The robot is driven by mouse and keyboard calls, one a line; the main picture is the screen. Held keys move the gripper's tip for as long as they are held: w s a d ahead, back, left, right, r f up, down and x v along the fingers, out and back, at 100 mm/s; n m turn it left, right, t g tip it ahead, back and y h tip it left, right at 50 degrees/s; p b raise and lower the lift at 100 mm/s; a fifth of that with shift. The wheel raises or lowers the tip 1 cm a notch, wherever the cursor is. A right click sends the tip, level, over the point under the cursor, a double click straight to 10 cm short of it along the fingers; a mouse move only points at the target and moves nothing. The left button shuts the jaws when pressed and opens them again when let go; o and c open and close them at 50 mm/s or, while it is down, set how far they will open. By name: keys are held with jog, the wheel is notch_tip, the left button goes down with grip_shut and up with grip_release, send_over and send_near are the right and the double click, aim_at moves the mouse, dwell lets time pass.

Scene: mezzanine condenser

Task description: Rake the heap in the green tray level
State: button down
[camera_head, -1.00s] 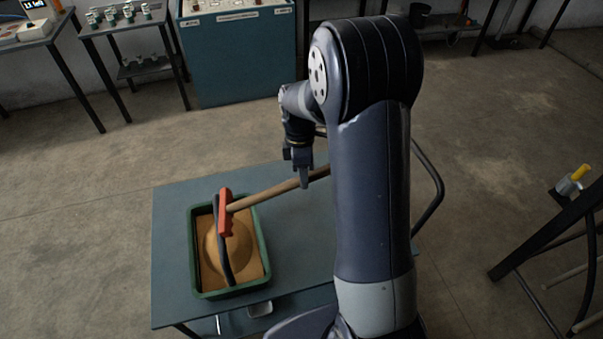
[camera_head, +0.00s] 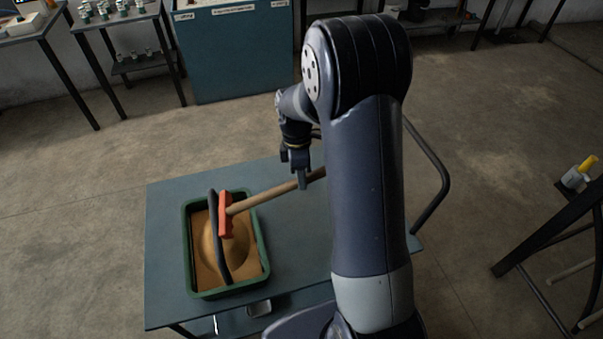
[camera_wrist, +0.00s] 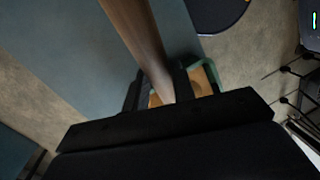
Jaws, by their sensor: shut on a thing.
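The green tray (camera_head: 190,270) sits on the blue-grey table and holds a heap of tan grains (camera_head: 238,248). The heap is mounded, with a flatter layer around it. The rake has a wooden handle (camera_head: 268,196), an orange-red head block (camera_head: 225,214) and a dark curved bar (camera_head: 217,240) lying across the heap. I cannot tell how deep the bar reaches. My gripper (camera_head: 302,180) is shut on the rake's handle, right of the tray and above the table. The wrist view shows the handle (camera_wrist: 140,40) running between the fingers, with a corner of the tray (camera_wrist: 208,72) beyond.
The table (camera_head: 165,210) is bare around the tray. A shelf below it holds a small pale dish (camera_head: 260,308). A teal cabinet (camera_head: 245,60) and side tables stand at the back. A dark metal stand (camera_head: 545,235) is at the right.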

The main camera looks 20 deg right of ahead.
notch_tip(320, 180, down, 11)
jog(key=b, duration=0.7)
jog(key=shift+f+b, duration=0.2)
jog(key=shift+b, duration=0.15)
jog(key=shift+a, duration=0.1)
dwell(0.4)
jog(key=a, duration=0.9)
jog(key=shift+a, duration=0.4)
dwell(1.0)
jog(key=d, duration=1)
dwell(0.7)
